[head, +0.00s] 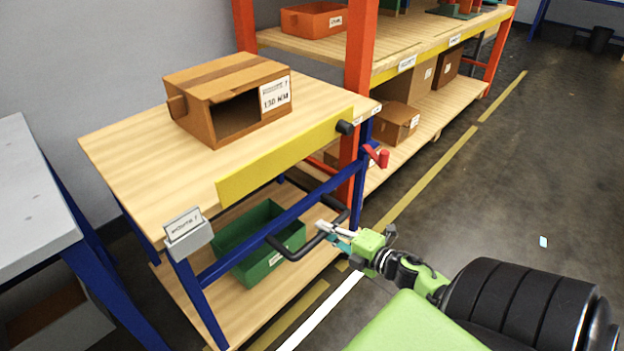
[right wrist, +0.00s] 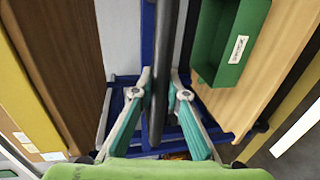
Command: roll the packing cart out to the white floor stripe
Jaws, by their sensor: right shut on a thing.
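The packing cart has a wooden top (head: 130,146), a blue frame and a wooden lower shelf. Its black bar handle (head: 298,254) sticks out from the front side. My right gripper (head: 333,234) is at the right part of this handle, shut on it. In the right wrist view the handle (right wrist: 160,45) runs between the two fingers of my gripper (right wrist: 160,90). The white floor stripe (head: 322,310) lies on the floor in front of the cart, partly hidden by my arm; it also shows at the right in the right wrist view (right wrist: 298,132). My left gripper is not in view.
An open cardboard box (head: 222,88) stands on the cart top, and a green bin (head: 262,238) on its lower shelf. A grey-topped table (head: 35,190) is close on the left. An orange-post shelf rack (head: 362,60) stands behind right. The grey floor (head: 500,180) at right is mostly clear.

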